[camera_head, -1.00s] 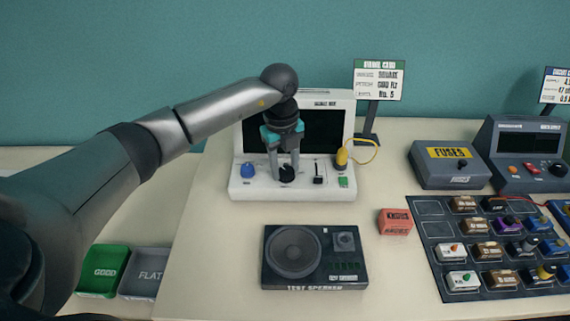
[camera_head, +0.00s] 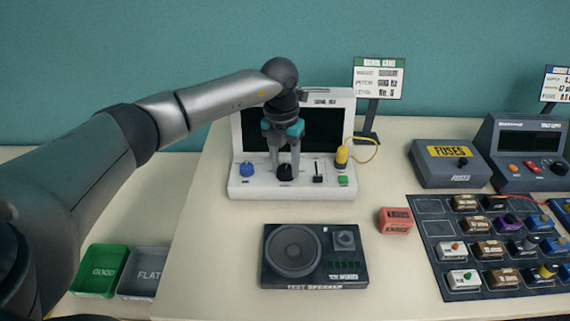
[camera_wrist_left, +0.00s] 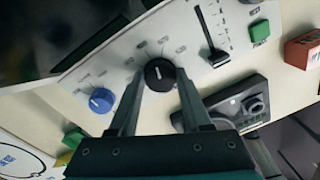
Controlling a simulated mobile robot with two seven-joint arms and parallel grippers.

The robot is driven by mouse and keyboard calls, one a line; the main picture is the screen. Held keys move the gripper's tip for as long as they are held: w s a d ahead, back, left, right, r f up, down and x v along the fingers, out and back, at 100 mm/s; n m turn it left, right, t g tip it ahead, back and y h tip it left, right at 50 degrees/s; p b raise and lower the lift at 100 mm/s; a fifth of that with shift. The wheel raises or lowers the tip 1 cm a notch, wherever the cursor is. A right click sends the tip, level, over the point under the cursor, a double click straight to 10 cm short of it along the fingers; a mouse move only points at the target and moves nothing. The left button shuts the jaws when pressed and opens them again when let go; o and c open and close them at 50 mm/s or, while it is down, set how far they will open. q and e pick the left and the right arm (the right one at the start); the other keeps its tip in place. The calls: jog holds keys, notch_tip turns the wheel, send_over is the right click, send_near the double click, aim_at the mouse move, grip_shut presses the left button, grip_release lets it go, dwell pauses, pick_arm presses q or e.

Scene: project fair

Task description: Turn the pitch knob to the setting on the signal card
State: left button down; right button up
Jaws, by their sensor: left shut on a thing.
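The black pitch knob (camera_head: 285,172) is on the front panel of the white signal box (camera_head: 246,190), between a blue knob (camera_head: 247,169) and a black slider (camera_head: 318,172). My left gripper (camera_head: 285,168) reaches down over it and is shut on it. In the left wrist view the black knob (camera_wrist_left: 159,75) sits between the two fingertips, with a white pointer mark on its face. The signal card (camera_head: 379,78) stands on a post behind the box at right; its lines are too small to read surely. My right gripper is not in view.
A yellow plug (camera_head: 342,156) with a cable and a green button (camera_head: 343,181) are at the box's right. A test speaker (camera_head: 314,258) lies in front. A red block (camera_head: 395,221), fuse box (camera_head: 451,164) and parts mat (camera_head: 434,231) are to the right.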

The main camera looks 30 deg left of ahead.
aim_at(286, 165)
pick_arm(q)
jog(key=m+b, duration=0.1)
jog(key=m, duration=0.4)
jog(key=shift+w+m, duration=0.1)
jog(key=shift+m, duration=0.2)
jog(key=m+b, duration=0.1)
jog(key=m, duration=0.4)
jog(key=shift+d+m, duration=0.1)
jog(key=shift+m, duration=0.3)
jog(key=shift+c, duration=1.8)
grip_release()
jog(key=shift+g, duration=0.3)
jog(key=shift+r, duration=0.1)
notch_tip(286, 165, up, 15)
jog(key=p, duration=0.1)
jog(key=shift+w+a, duration=0.25)
jog(key=shift+w, duration=0.05)
